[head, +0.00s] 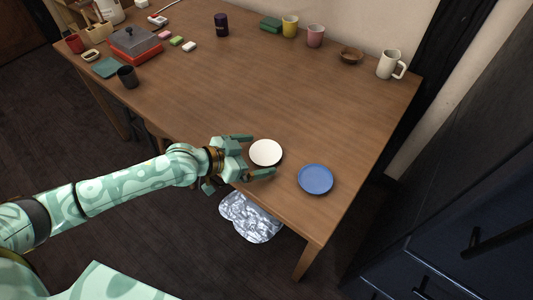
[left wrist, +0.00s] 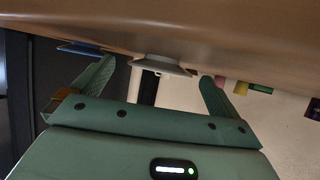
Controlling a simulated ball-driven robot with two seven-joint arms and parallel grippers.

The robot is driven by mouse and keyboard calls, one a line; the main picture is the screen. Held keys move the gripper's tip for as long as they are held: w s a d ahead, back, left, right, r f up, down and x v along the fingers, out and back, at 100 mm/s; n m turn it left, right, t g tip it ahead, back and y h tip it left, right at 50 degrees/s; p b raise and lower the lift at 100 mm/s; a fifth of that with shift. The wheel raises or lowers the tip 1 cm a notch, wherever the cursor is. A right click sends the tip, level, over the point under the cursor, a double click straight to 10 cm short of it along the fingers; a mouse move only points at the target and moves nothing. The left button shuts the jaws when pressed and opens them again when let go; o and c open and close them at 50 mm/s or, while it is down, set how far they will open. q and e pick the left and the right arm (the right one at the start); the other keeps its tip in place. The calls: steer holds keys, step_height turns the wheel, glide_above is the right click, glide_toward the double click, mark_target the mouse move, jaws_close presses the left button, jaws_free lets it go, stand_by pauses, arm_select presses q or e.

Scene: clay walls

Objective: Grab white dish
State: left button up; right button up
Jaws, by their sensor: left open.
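The white dish (head: 265,152) lies on the wooden table (head: 220,90) near its front edge, just left of a blue plate (head: 315,179). My left gripper (head: 257,156) is open at the dish, with one finger towards its far side and one towards its near side. In the left wrist view the dish (left wrist: 160,65) appears edge-on, ahead of and between the two open fingers (left wrist: 155,84). The gap between the fingers is empty, and I cannot tell if either finger touches the dish. My right gripper is not in view.
A white mug (head: 390,65), wooden bowl (head: 351,55), pink cup (head: 315,36), yellow cup (head: 290,26) and dark can (head: 221,25) stand along the back. A red box with a grey lid (head: 135,42) is at the far left. The table's middle is clear.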

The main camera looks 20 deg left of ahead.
arm_select(q)
steer(key=shift+w+d+f, duration=0.4)
steer(key=shift+w, duration=0.1)
steer(key=shift+r, duration=0.1)
steer(key=c, duration=1)
steer(key=shift+r, duration=0.1)
steer(key=shift+c, duration=0.2)
